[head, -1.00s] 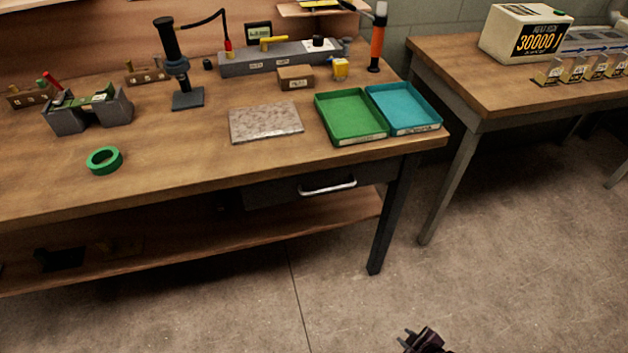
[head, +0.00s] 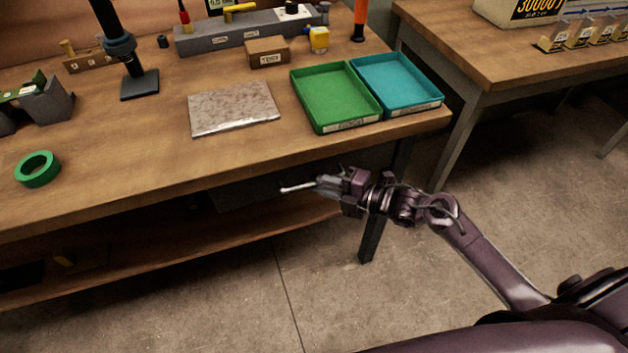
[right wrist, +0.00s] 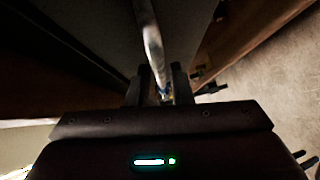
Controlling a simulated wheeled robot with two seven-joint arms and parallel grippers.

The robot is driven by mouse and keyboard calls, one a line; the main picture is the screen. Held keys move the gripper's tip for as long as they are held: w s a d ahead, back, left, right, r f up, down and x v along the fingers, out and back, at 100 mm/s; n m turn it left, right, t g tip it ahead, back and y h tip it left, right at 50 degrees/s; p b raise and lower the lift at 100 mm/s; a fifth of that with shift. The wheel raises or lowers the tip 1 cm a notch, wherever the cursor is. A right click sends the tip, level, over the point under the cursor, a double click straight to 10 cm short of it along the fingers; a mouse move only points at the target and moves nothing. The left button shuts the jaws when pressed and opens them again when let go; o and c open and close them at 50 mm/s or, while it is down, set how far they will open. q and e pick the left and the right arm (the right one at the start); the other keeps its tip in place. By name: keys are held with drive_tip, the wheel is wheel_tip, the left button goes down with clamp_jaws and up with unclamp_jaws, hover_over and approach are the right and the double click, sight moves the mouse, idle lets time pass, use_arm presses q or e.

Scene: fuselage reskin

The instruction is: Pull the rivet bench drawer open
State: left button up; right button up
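The rivet bench drawer (head: 250,193) is a dark front under the bench top and looks shut. Its pale bar handle (head: 297,188) shows just left of my right gripper (head: 325,184), which hides the handle's right part. In the right wrist view, the handle (right wrist: 153,45) runs down between the two dark fingers of my right gripper (right wrist: 160,75). A gap shows between the fingers, so they look open around the bar; contact is not clear. My left gripper is not in view.
The wooden bench top (head: 130,185) overhangs the drawer. A green tray (head: 334,122) and a blue tray (head: 400,100) stand above it. A dark bench leg (head: 372,240) is close below my right forearm. The floor (head: 310,290) in front is clear.

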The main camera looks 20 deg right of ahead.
drive_tip(key=shift+x, duration=1.05)
drive_tip(key=shift+c, duration=0.3)
clamp_jaws()
